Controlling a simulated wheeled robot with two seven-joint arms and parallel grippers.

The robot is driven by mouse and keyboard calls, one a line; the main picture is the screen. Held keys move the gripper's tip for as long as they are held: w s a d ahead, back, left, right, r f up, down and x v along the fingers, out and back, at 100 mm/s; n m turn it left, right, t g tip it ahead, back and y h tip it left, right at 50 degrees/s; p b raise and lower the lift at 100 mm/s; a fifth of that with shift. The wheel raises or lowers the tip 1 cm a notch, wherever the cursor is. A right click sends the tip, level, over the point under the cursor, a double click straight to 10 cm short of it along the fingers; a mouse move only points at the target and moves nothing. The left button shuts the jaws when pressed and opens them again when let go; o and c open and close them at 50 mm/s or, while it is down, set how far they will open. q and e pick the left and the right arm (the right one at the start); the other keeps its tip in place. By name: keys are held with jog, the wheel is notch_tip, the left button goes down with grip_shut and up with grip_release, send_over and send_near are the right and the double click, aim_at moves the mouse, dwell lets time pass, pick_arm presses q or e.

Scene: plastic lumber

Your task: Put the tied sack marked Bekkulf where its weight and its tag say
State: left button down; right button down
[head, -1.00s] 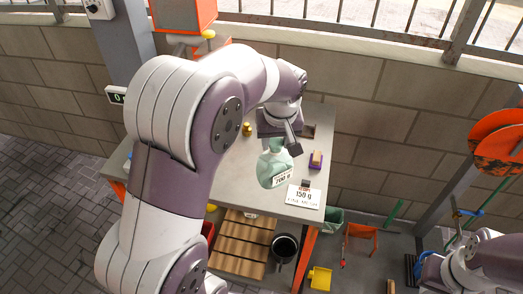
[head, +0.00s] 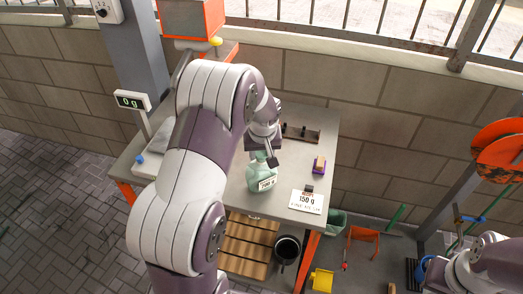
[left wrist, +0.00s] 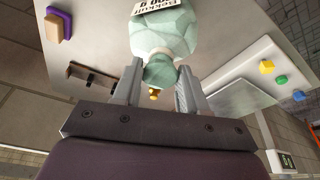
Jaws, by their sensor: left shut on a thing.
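The pale green tied sack (head: 262,179) hangs from my left gripper (head: 266,160), over the grey table. In the left wrist view the sack (left wrist: 165,32) fills the top middle. Its white tag reads "Bekkulf" upside down, with a weight in grams partly cut off. The left gripper's fingers (left wrist: 158,85) are shut on its tied neck. I cannot tell whether its base touches the table. A white card reading 150 g (head: 307,202) lies at the table's front right. A display (head: 131,101) reads 0 g. My right gripper is out of view.
A dark slotted rack (head: 300,134) and a purple block with a tan top (head: 319,166) are on the table (head: 225,190). A light plate with coloured buttons (left wrist: 240,78) shows in the wrist view. Slatted wood (head: 250,243) and a black bucket (head: 287,249) are below.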

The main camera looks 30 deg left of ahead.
pick_arm(q)
jog(key=c, duration=0.6)
grip_release()
jog(key=shift+f, duration=0.1)
jog(key=shift+d+r, duration=0.1)
jog(key=shift+r, duration=0.45)
jog(key=b+v, duration=0.1)
jog(key=v, duration=1)
jog(key=s+d+f+m, duration=0.2)
jog(key=s+d, duration=0.1)
jog(key=s, duration=0.2)
jog(key=s+d+f+m+h, duration=0.1)
jog(key=s+d+f+m, duration=0.1)
jog(key=s, duration=0.4)
jog(key=s+d+f+m+g, duration=0.1)
jog(key=s+d+f+m, duration=0.2)
jog(key=s+d+f, duration=0.1)
jog(key=shift+s+d+h, duration=0.3)
jog(key=shift+s+d, duration=0.2)
jog(key=shift+s, duration=0.4)
jog(key=shift+f, duration=0.15)
